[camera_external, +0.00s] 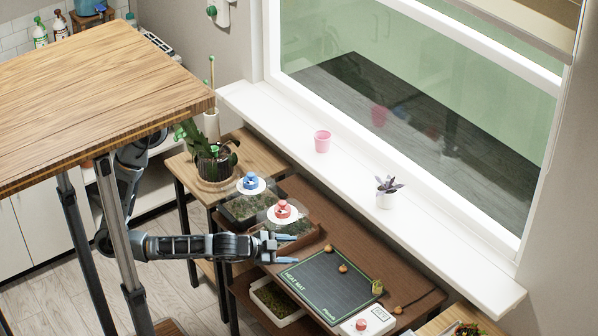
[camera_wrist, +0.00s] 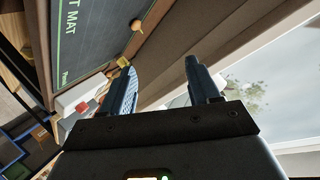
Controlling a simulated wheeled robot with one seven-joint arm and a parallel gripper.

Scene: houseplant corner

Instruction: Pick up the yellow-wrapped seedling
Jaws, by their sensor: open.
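The yellow-wrapped seedling (camera_external: 377,287) is a small yellowish piece at the right edge of the heat mat (camera_external: 322,285). In the wrist view a small yellow piece (camera_wrist: 123,62), which looks like the same seedling, shows just beyond the left finger, near the mat's edge. My gripper (camera_external: 288,249) is open and empty, over the brown bench left of the mat, with the seedling apart from it to the lower right. In the wrist view my gripper (camera_wrist: 161,66) has both fingers spread with nothing between them.
Small orange-brown lumps (camera_external: 342,268) lie on and beside the mat. A white box with a red knob (camera_external: 361,325) is at the mat's front. Domed seed trays (camera_external: 283,211) stand behind my gripper. The windowsill (camera_external: 350,170) holds a pink pot (camera_external: 322,141) and a potted plant (camera_external: 386,198).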

